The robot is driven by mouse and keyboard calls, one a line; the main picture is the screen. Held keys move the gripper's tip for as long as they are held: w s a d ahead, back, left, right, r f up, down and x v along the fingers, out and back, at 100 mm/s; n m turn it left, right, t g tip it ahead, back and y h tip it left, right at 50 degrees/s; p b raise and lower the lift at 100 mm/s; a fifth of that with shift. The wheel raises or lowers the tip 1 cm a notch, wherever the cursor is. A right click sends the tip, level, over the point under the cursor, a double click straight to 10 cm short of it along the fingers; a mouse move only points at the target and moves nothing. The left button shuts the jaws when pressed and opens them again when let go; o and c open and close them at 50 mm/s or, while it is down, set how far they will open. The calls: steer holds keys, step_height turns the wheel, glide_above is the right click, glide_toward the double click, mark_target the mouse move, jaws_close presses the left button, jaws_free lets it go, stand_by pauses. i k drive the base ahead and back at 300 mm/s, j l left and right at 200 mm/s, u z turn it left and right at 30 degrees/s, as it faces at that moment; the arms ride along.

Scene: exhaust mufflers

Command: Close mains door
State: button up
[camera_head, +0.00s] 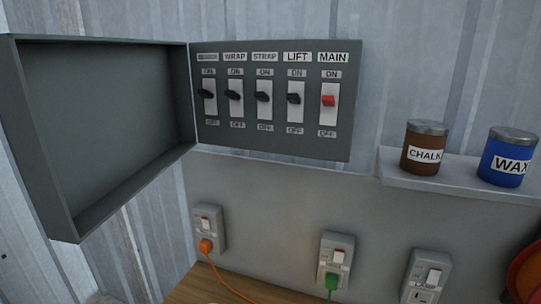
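The mains door (105,130) is a dark grey, shallow box-like cover. It stands swung open to the left of the switch panel (275,145), joined along the panel's left edge. The panel is fixed to the wall and fully exposed. It carries a row of several switches with black levers, and a red MAIN switch (328,101) at the right end. Labels above read WRAP, STRAP, LIFT and MAIN; the leftmost label is hard to read. My gripper is not in view.
Below the panel are wall sockets, one with an orange plug (206,247) and one with a green plug (331,282). The space before the panel looks clear.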

mark_target(88, 123)
steer(key=i+j+u, duration=0.1)
steer(key=i+j, duration=0.25)
steer(key=j, duration=0.25)
steer(key=i+j+u, duration=0.1)
steer(key=i+j, duration=0.3)
steer(key=j, duration=0.15)
steer(key=i+j+u, duration=0.15)
steer(key=i+j, duration=0.2)
steer(key=j, duration=0.15)
